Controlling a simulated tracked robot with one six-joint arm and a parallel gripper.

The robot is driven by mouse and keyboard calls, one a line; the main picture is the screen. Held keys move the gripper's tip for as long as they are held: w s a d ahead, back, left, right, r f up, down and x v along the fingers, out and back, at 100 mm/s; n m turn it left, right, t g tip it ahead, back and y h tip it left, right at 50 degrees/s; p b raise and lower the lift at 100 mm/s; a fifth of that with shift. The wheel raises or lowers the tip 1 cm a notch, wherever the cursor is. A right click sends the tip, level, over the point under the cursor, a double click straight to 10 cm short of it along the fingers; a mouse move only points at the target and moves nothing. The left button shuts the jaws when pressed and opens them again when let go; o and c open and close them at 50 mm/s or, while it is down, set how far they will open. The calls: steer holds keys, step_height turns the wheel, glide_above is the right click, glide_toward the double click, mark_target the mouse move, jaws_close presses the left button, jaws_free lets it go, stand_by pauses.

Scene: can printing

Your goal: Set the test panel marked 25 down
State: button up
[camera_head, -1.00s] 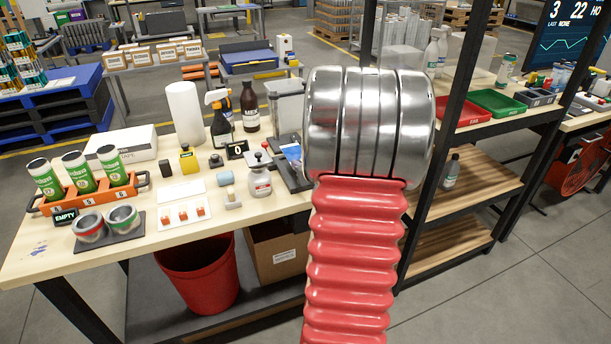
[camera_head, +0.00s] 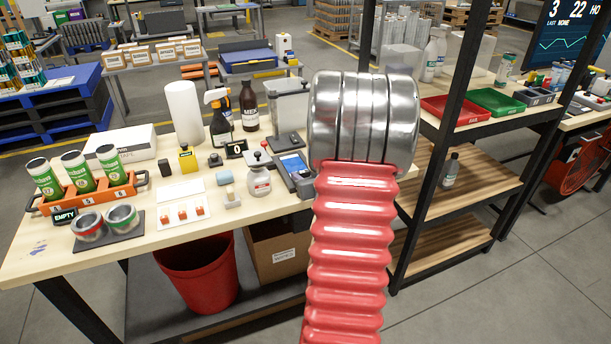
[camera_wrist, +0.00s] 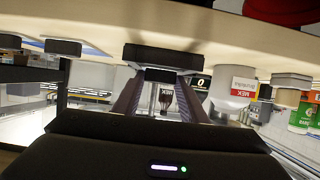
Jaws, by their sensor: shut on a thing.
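My gripper (camera_wrist: 163,82) shows in the wrist view, where the picture is upside down; its two dark fingers close in around a dark, flat thing (camera_wrist: 165,75) seen nearly edge-on. I take this to be the test panel, but no 25 is readable. A wider dark block (camera_wrist: 160,57) lies just beyond the tips against the pale bench top (camera_wrist: 90,20); I cannot tell whether they touch. In the head view my arm hides the gripper and the panel. A dark device with a blue screen (camera_head: 292,165) stands beside my arm on the wooden bench (camera_head: 150,232).
A black 0 sign (camera_head: 235,149), a spray bottle (camera_head: 220,120) and a brown bottle (camera_head: 249,108) stand behind. An orange can rack (camera_head: 90,196) is far left.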

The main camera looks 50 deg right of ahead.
steer(key=o, duration=1.1)
steer(key=shift+f, duration=0.1)
steer(key=shift+c, duration=0.2)
steer(key=v, duration=1.2)
